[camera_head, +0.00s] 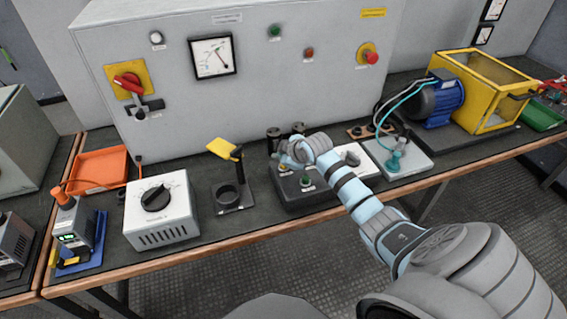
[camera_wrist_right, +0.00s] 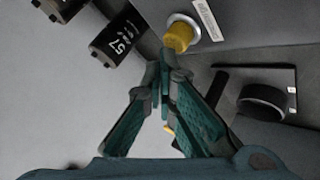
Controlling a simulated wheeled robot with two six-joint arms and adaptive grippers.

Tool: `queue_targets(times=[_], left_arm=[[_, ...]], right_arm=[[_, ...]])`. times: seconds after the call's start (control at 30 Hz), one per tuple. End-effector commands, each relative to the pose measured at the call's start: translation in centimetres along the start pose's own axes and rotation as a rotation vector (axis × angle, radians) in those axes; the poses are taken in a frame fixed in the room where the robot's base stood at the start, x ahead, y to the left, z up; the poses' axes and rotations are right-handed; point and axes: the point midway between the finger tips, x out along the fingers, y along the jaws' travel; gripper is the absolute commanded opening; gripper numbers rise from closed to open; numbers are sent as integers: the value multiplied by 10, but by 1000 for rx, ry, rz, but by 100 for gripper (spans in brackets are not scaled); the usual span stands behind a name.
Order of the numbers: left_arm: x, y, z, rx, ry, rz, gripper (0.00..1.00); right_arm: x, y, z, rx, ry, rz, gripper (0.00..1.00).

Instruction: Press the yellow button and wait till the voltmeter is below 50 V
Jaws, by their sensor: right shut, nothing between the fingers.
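The yellow button (camera_wrist_right: 180,37) is a round cap in a light ring on the dark capacitor box (camera_head: 325,190); in the head view my gripper mostly covers it. My right gripper (camera_head: 286,162) is shut and empty over the box's left part. In the right wrist view the fingertips (camera_wrist_right: 165,62) are right at the button's near edge; I cannot tell whether they touch it or whether it is pressed. The voltmeter (camera_head: 212,57) is a white dial on the grey cabinet; its scale is too small to read. My left gripper is not in view.
Dark capacitors (camera_wrist_right: 119,40) stand close beside the button. A green button (camera_head: 306,181) is on the box front. A stand with a yellow top (camera_head: 222,148) and a white dial box (camera_head: 161,210) are to the left. A blue motor (camera_head: 436,101) stands at the right.

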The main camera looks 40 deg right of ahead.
Motion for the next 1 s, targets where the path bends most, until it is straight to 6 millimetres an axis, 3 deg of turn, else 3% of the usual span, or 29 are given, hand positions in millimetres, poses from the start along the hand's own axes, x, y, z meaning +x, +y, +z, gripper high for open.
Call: queue_targets(times=[1.0], left_arm=[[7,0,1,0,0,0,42]], right_arm=[[8,-6,6,0,-1,-1,0]])
